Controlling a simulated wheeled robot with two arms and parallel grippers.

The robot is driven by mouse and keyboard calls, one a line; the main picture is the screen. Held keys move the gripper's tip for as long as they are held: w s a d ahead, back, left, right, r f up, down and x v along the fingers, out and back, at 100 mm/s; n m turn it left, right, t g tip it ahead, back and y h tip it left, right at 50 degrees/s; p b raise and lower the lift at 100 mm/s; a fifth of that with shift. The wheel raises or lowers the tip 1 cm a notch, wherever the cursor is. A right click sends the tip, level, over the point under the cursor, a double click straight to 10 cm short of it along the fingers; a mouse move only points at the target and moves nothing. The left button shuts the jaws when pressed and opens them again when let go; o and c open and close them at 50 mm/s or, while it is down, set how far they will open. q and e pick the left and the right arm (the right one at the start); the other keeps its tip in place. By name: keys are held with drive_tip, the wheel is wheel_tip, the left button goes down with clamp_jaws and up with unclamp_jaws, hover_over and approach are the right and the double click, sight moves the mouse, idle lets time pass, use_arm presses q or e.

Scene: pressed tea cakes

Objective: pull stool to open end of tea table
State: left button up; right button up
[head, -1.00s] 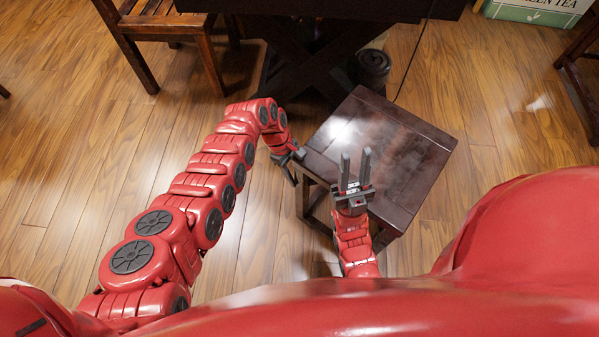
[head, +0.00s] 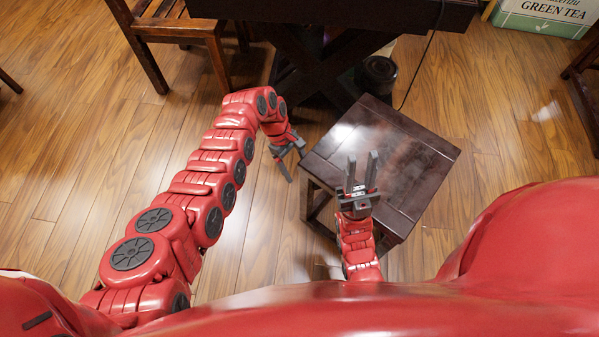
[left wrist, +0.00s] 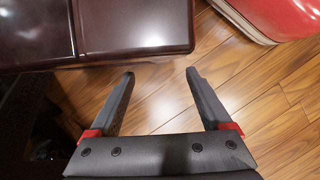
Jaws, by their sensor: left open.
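The stool (head: 400,165) is dark, glossy and square-topped, and stands on the floor in front of the tea table (head: 340,12). Its top also fills the upper left of the left wrist view (left wrist: 110,30). My left gripper (head: 296,166) is open and empty, just left of the stool's left corner. In the left wrist view the fingertips (left wrist: 159,76) point at the stool's edge with a small gap of floor between. My right gripper (head: 362,158) is open and empty, and appears over the stool's top, hiding part of it; its height above it is unclear.
A wooden chair (head: 180,28) stands at the upper left. A dark round pot-like object (head: 377,72) is between the stool and the table's crossed legs. A green tea box (head: 545,15) and another wooden piece of furniture (head: 583,90) are at right. Floor is clear left and right of the stool.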

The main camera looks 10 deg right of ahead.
use_arm(q)
drive_tip(key=p+v, duration=0.2)
drive_tip(key=v, duration=1)
drive_tip(key=shift+w+f, duration=0.1)
